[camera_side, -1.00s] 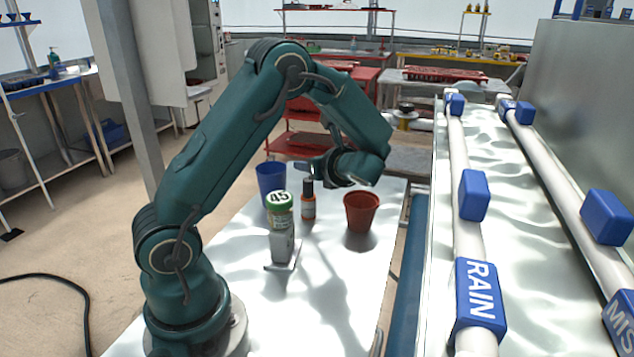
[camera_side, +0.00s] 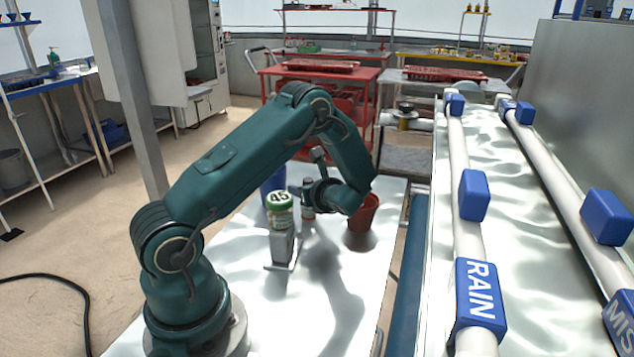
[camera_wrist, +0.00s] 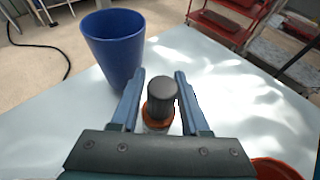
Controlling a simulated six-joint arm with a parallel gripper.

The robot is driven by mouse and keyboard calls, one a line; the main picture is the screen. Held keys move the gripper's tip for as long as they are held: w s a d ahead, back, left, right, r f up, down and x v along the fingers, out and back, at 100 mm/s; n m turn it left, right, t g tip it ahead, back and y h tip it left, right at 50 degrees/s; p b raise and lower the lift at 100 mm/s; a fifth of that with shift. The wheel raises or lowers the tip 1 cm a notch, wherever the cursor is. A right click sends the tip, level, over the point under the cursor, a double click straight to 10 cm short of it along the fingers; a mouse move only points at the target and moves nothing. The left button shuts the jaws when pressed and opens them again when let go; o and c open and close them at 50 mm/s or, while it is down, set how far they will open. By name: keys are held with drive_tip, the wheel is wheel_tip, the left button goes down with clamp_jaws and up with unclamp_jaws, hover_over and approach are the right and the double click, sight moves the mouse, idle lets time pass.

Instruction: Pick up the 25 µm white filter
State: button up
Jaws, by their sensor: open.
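I cannot make out a 25 µm white filter in either view. A small bottle with a dark cap and orange-red body (camera_side: 308,212) stands upright on the white table. In the wrist view the bottle's dark cap (camera_wrist: 161,98) appears between my gripper's two blue-grey fingers (camera_wrist: 158,90), with gaps to either side. My gripper is open and holds nothing. In the side view my gripper (camera_side: 304,190) is at the bottle's upper part, partly covering it.
A blue cup (camera_side: 272,184) stands behind the jar and shows ahead of my fingers in the wrist view (camera_wrist: 113,50). A red-brown pot (camera_side: 361,232) is right of the bottle, partly hidden by my arm. The table's (camera_side: 345,300) front right is clear.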

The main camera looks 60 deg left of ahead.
clamp_jaws()
